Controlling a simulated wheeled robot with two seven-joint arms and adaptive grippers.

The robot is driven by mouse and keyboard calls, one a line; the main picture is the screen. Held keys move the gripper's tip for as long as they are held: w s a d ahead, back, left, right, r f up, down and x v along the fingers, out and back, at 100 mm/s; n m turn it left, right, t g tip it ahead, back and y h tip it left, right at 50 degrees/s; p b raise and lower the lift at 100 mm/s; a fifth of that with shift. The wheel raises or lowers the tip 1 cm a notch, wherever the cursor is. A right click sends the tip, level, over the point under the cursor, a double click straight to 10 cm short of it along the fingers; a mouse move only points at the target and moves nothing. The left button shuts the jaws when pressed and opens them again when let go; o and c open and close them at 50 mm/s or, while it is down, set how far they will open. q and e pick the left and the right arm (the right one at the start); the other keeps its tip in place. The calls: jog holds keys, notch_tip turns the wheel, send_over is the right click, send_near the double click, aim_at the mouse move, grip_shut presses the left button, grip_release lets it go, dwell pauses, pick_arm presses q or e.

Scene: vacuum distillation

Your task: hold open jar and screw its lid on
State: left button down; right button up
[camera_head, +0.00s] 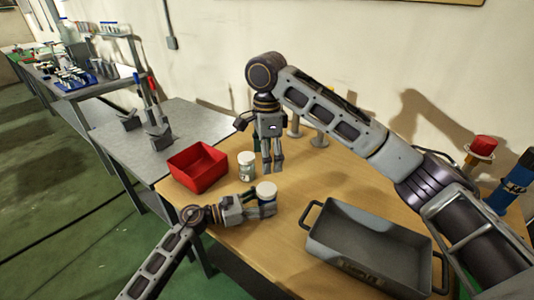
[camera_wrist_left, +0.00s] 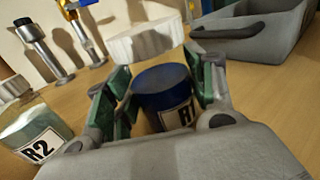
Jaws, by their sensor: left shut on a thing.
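My left gripper (camera_head: 266,208) lies low over the near edge of the wooden table. It is shut around a jar marked R1 (camera_wrist_left: 178,117) with dark blue contents. A white ridged lid (camera_head: 266,190) shows at the top of this jar in the head view, and above the blue contents in the left wrist view (camera_wrist_left: 140,45). I cannot tell how firmly it is seated. My right gripper (camera_head: 273,168) points down, above and behind the lid, apart from it. Nothing shows between its fingers; their opening is unclear.
A jar marked R2 (camera_head: 246,170) with a white lid stands behind my left gripper. A red bin (camera_head: 199,168) is left of it. A grey two-handled pan (camera_head: 315,247) takes up the right of the table. Metal-based stands (camera_head: 318,138) stand at the back by the wall.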

dwell(0.4)
pick_arm(q)
jog(key=shift+c, duration=2.2)
grip_release()
jog(key=shift+v, duration=6)
jog(key=shift+a, duration=0.1)
